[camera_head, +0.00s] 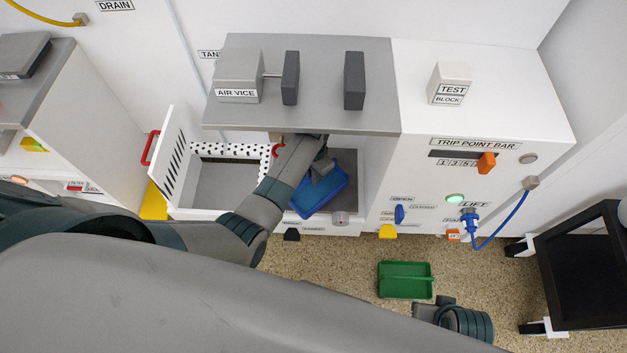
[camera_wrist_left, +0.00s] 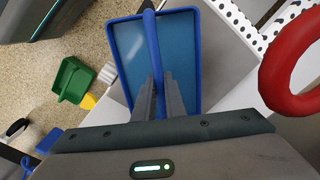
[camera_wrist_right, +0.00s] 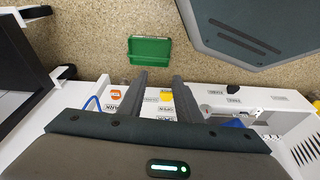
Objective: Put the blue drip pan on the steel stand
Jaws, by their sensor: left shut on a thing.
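The blue drip pan (camera_head: 320,196) is in my left gripper (camera_head: 322,168), at the bay under the grey bench top. In the left wrist view, the fingers (camera_wrist_left: 160,92) are shut on the raised blue bar across the middle of the pan (camera_wrist_left: 128,45). A grey plate (camera_head: 346,157) shows in the bay behind the pan; I cannot tell whether it is the steel stand, or whether the pan touches it. My arm hides part of the bay. My right gripper (camera_wrist_right: 158,82) is open and empty, near the floor in front of the cabinets.
A green tray (camera_head: 405,267) lies on the speckled floor. A white bin with a perforated rim (camera_head: 235,151) and red handle (camera_head: 151,148) is left of my left arm. A black-framed table (camera_head: 585,265) stands at right. A blue cable (camera_head: 507,222) hangs on the right cabinet.

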